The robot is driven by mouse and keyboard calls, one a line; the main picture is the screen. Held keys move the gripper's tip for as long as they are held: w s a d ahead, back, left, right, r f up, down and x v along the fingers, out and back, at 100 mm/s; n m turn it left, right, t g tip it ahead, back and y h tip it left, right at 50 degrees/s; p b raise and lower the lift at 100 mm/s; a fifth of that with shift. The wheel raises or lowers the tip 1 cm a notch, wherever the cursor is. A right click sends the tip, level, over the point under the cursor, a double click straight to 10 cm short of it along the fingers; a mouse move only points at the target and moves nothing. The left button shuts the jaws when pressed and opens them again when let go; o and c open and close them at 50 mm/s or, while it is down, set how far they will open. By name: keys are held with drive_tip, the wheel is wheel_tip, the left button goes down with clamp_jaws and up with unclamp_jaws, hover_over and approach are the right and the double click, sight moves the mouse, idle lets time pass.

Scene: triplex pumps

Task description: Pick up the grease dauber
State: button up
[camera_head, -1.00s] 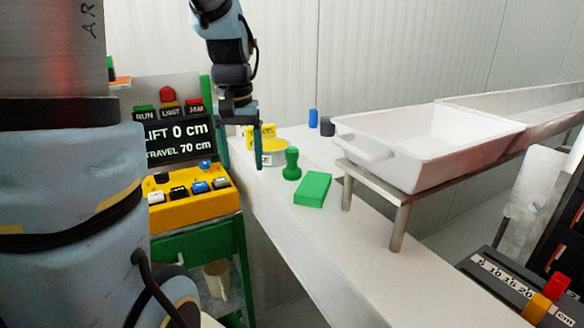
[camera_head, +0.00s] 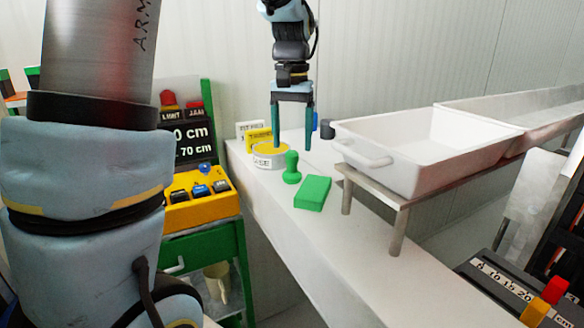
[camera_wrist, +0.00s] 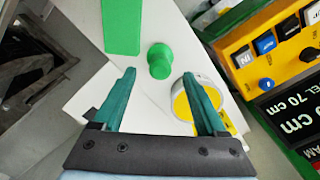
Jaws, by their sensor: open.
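The grease dauber, which I take to be the green knob-handled piece (camera_head: 291,168), stands upright on the white bench, right beside a round white tin with yellow contents (camera_head: 269,157). In the wrist view the dauber (camera_wrist: 159,61) shows just beyond and between my fingertips. My gripper (camera_head: 292,148) points down with its two teal fingers spread and nothing between them. In the head view it appears above and behind the dauber, apart from it. In the wrist view the right finger partly covers the tin (camera_wrist: 203,98).
A green block (camera_head: 312,193) lies right of the dauber. A yellow sign (camera_head: 257,133) stands behind the tin. Blue and dark cylinders (camera_head: 327,129) stand farther back. A white tray (camera_head: 385,160) sits on a metal stand at right. A yellow control box (camera_head: 203,197) is at left.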

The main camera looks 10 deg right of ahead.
sight(292, 152)
wheel_tip(292, 152, down, 4)
drive_tip(key=shift+f+p, duration=0.2)
drive_tip(key=shift+p, duration=0.45)
drive_tip(key=shift+c, duration=0.2)
clamp_jaws()
